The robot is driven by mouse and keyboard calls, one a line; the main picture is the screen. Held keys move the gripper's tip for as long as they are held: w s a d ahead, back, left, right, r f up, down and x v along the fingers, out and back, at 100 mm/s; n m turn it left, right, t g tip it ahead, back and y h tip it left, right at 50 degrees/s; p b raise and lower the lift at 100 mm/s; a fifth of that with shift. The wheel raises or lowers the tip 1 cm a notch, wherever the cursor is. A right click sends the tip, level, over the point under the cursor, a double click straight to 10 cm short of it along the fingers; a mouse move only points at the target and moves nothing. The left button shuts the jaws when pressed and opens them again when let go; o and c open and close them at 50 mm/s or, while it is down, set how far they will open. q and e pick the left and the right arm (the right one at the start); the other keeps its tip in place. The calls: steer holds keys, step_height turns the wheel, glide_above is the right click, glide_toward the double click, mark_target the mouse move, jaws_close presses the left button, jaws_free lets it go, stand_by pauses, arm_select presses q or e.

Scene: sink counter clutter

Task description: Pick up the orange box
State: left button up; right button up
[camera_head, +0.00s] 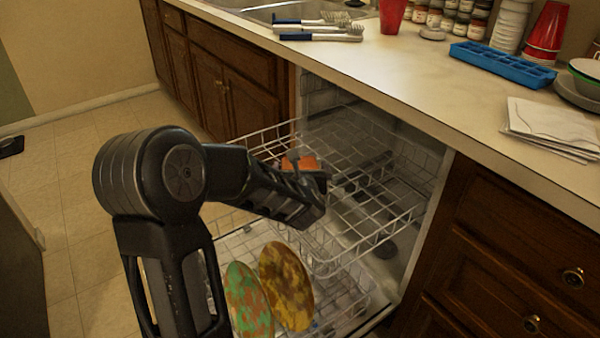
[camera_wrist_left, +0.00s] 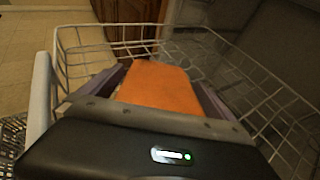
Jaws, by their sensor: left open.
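The orange box (camera_head: 304,162) is in the upper rack of the open dishwasher, partly hidden behind my left gripper in the head view. My left gripper (camera_head: 296,158) is over the rack at the box. In the left wrist view the orange box (camera_wrist_left: 160,88) lies between the two spread fingers of my left gripper (camera_wrist_left: 158,84), one finger on each side. The gripper is open; whether the fingers touch the box I cannot tell. The box's lower part is hidden by the gripper body. My right gripper is not in view.
The white wire upper rack (camera_head: 375,237) surrounds the gripper area. Two patterned plates (camera_head: 286,287) stand in the lower rack. The counter (camera_head: 420,95) above holds brushes (camera_head: 318,37), a blue ice tray (camera_head: 503,64), red cups and papers (camera_head: 550,125).

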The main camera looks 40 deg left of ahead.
mark_target(300, 165)
arm_select(q)
steer(key=c, duration=1.3)
step_height(300, 165, up, 10)
steer(key=p, duration=0.3)
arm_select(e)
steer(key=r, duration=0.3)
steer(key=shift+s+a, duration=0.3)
